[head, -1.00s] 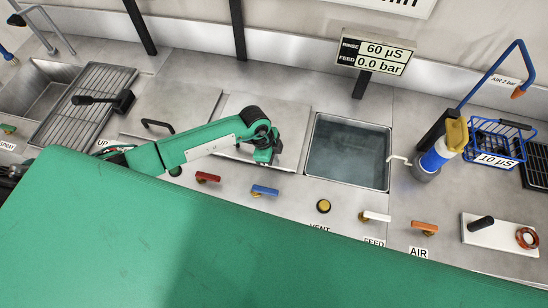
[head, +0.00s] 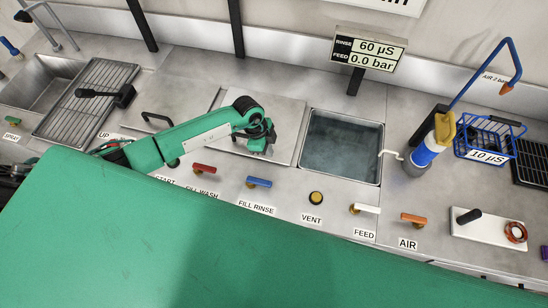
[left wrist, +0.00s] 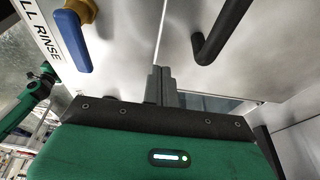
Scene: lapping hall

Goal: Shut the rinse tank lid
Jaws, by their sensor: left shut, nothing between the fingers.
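The rinse tank (head: 343,150) is uncovered in the head view, with water showing inside its square rim. A flat steel plate, which looks like its lid (head: 285,118), lies on the deck just left of the opening. My left gripper (head: 258,150) is over the front part of this plate, its fingers shut and empty. In the left wrist view the shut fingertips (left wrist: 160,85) point at the steel surface. A black bar handle (left wrist: 217,35) is right of them, apart from them. In the head view my arm hides that handle. My right gripper is not in view.
A blue valve handle (head: 259,182) and a red one (head: 204,169) stand in front of the plate. A yellow vent knob (head: 316,198) is nearby. A second plate with a black handle (head: 157,118) lies left. A blue and yellow bottle (head: 433,150) stands right of the tank.

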